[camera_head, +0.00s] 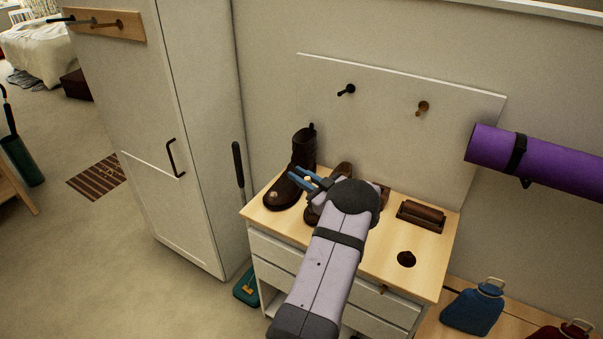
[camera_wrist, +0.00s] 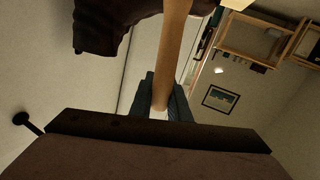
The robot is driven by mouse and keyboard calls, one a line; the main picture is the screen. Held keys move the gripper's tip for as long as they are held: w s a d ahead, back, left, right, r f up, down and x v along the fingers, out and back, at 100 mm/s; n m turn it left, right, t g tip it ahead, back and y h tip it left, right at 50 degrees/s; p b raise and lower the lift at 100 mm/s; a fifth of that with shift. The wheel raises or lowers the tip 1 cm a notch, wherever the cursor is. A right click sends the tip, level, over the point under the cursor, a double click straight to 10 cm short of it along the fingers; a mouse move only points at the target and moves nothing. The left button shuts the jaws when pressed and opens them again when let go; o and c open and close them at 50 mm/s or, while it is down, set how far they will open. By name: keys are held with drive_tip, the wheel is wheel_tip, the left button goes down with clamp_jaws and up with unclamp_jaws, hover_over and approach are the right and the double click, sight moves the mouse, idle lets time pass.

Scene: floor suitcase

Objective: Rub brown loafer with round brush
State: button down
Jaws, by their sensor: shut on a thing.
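My gripper (camera_head: 302,177) has blue fingers and hangs over the left part of the wooden cabinet top, beside a tall dark brown boot (camera_head: 302,152). In the wrist view its fingers (camera_wrist: 164,96) are shut on a pale wooden handle, seemingly that of the round brush (camera_wrist: 174,48). The brush head cannot be made out. A brown loafer (camera_head: 343,168) shows partly behind my gripper; my arm hides much of it. A dark brown piece of footwear (camera_wrist: 103,24) is at the top of the wrist view; which one, I cannot tell. Contact between brush and loafer cannot be seen.
A small dark round thing (camera_head: 406,259) lies nearer the front. A back panel (camera_head: 390,115) with pegs stands behind. A purple rolled mat (camera_head: 540,163) juts out at right.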

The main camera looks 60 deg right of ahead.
drive_tip(key=shift+a+f, duration=0.1)
drive_tip(key=shift+a, duration=0.75)
drive_tip(key=shift+a+f+p, duration=0.2)
drive_tip(key=shift+a+p, duration=0.4)
drive_tip(key=shift+a, duration=0.65)
drive_tip(key=shift+f, duration=0.1)
drive_tip(key=shift+d, duration=0.1)
drive_tip(key=shift+d+b, duration=0.9)
drive_tip(key=shift+d, duration=0.35)
